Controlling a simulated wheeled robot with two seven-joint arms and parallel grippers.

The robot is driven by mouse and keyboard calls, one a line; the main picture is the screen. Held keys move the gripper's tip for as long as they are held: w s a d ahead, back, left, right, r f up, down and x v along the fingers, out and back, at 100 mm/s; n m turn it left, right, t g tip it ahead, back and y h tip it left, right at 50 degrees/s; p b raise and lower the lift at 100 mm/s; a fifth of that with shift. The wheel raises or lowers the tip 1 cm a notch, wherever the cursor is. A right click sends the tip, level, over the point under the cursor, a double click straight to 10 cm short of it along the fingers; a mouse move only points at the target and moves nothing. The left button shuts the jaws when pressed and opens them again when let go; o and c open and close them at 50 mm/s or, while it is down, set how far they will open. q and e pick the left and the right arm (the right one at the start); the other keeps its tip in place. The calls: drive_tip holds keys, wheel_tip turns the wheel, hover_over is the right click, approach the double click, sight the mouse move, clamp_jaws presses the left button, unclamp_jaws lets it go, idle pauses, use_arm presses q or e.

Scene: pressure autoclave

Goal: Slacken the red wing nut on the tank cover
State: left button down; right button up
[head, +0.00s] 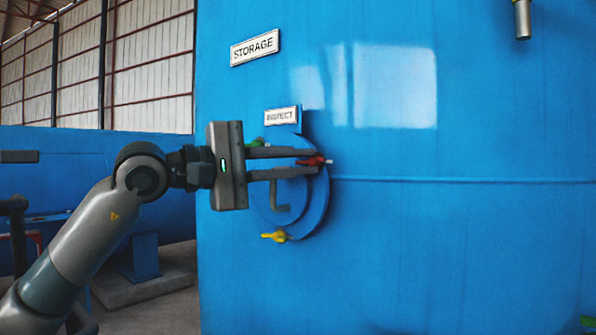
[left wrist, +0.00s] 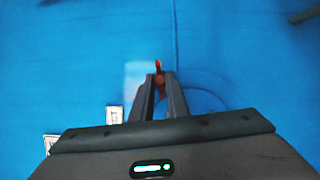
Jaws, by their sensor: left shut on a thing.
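The round blue tank cover (head: 314,212) is on the side of the blue tank, under a label reading INSPECT (head: 282,116). The red wing nut (head: 315,161) is at the cover's right edge. My left gripper (head: 312,160) reaches in from the left across the cover, its fingers shut on the red wing nut. In the left wrist view the red wing nut (left wrist: 158,67) sticks out beyond the fingertips, and part of it shows between the fingers. The fingers hide part of the cover. My right gripper is not in view.
A yellow wing nut (head: 275,236) is at the cover's bottom and a green one (head: 256,142) at its upper left, partly behind my gripper. A bent grey handle (head: 283,196) is on the cover below my fingers.

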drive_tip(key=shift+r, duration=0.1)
use_arm(q)
drive_tip(key=c, duration=1.7)
unclamp_jaws()
drive_tip(key=shift+s+a, duration=0.1)
drive_tip(key=shift+a, duration=0.05)
